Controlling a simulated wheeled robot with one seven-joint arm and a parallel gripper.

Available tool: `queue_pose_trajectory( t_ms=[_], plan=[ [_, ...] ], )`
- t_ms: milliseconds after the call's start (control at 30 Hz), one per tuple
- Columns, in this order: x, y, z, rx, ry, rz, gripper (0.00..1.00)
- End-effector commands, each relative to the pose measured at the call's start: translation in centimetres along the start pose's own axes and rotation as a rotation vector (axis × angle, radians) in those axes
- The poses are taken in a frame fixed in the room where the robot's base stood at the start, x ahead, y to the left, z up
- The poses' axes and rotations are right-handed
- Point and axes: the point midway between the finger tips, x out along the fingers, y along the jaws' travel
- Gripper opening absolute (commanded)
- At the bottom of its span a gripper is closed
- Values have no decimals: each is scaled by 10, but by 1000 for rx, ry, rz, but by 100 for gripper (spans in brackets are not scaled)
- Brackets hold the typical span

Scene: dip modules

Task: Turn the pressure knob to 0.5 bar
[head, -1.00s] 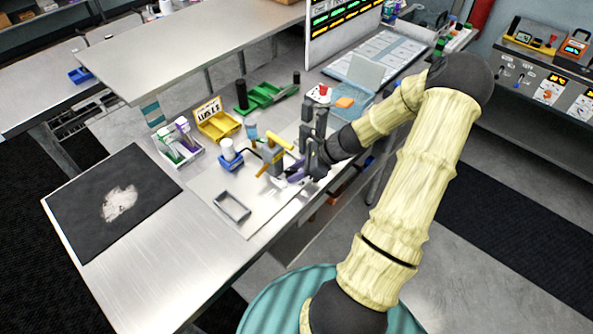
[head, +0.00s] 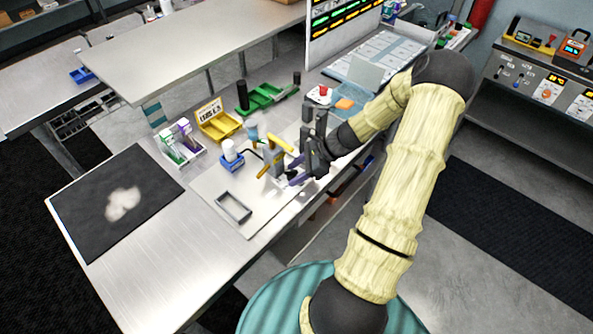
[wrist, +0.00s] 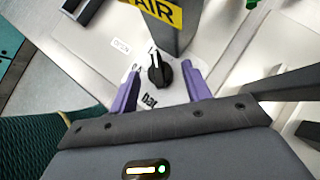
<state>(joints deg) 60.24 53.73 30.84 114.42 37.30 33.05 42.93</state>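The pressure knob (wrist: 158,72) is black with a white pointer line, on a white dial plate marked "bar". In the wrist view its pointer aims roughly toward the top of the picture, slightly left. My gripper (wrist: 162,88) is open, with one purple finger on each side of the knob and a visible gap to both. Nothing is held. In the head view my gripper (head: 296,178) is low beside the grey post with the yellow handle (head: 279,143); there the knob is hidden.
The grey post with a yellow "AIR" label (wrist: 156,14) stands just beyond the knob. A blue holder with a white bottle (head: 230,150), a yellow bin (head: 220,128) and an empty rectangular frame (head: 234,207) are nearby. The bench front left (head: 150,280) is clear.

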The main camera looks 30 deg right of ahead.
Motion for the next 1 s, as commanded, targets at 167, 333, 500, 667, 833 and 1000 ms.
queue_pose_trajectory(
  t_ms=[167,333,500,667,833,1000],
  plan=[
    [0,0,0,0,1,-1,48],
    [-4,-1,-1,0,2,-3,48],
    [-23,-1,-2,0,4,-6,48],
    [-53,-2,-2,-2,6,-7,48],
    [-87,-1,-1,0,5,-7,48],
    [-121,-1,-1,-1,5,-5,48]
  ],
)
